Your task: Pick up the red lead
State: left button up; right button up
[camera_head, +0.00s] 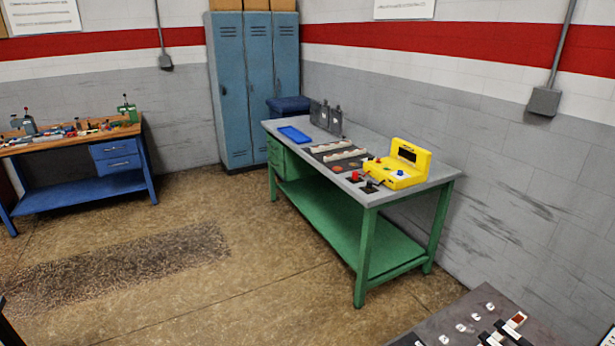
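I cannot clearly make out a red lead at this distance. A small red piece (357,176) sits near the front edge of the green workbench (368,200), next to a yellow device (404,166) with a dark display. It is too small to tell whether it is a lead or a knob. A small dark piece (370,186) lies beside it. Neither of my grippers shows in the head view.
A blue tray (294,134) and a dark mat with pale strips (338,152) lie on the green workbench. Blue lockers (245,90) stand behind it. A blue bench (75,195) stands left. A dark panel (470,305) is at bottom right. The floor (220,290) between is clear.

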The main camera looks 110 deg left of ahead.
aim_at(355, 174)
jog(key=u, duration=3.45)
